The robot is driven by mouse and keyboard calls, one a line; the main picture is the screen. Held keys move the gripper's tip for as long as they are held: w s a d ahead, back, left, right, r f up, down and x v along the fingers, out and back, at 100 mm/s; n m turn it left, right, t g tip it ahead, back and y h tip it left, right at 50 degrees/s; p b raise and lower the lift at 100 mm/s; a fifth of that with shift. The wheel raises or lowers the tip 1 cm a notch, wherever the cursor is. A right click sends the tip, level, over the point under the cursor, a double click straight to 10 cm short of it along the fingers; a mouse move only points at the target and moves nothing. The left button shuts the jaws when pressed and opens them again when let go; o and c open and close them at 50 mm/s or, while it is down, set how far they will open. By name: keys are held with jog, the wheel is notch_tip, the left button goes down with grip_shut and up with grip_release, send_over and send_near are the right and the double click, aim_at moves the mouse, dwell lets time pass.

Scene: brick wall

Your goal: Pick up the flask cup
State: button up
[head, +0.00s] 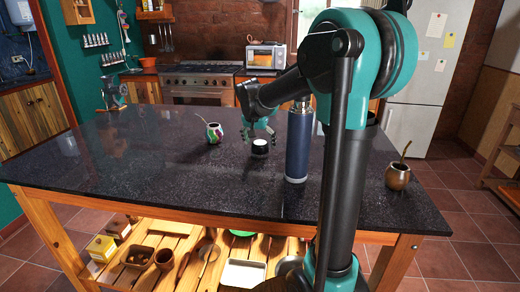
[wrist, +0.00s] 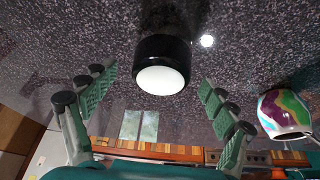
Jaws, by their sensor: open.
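The flask cup (head: 260,150) is a small black cylinder with a white round face, on the dark speckled counter left of the blue flask. In the wrist view the cup (wrist: 162,66) lies ahead, between the lines of the two fingers, with clear gaps on both sides. My gripper (head: 259,134) is open and empty, with its fingers just above and around the cup in the head view. In the wrist view my gripper (wrist: 159,82) shows green ridged finger pads spread wide. Whether a finger touches the cup cannot be told; no contact shows.
A tall blue flask (head: 298,145) stands close right of the cup. A multicoloured mate gourd (head: 214,132) with a straw stands to the left; it also shows in the wrist view (wrist: 286,112). A brown gourd (head: 398,178) is far right. The left counter (head: 130,170) is mostly clear.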

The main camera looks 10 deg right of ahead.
jog(key=shift+w+d+f, duration=0.1)
jog(key=shift+f, duration=0.25)
jog(key=shift+c, duration=0.3)
jog(key=c, duration=1.2)
jog(key=shift+r, duration=0.2)
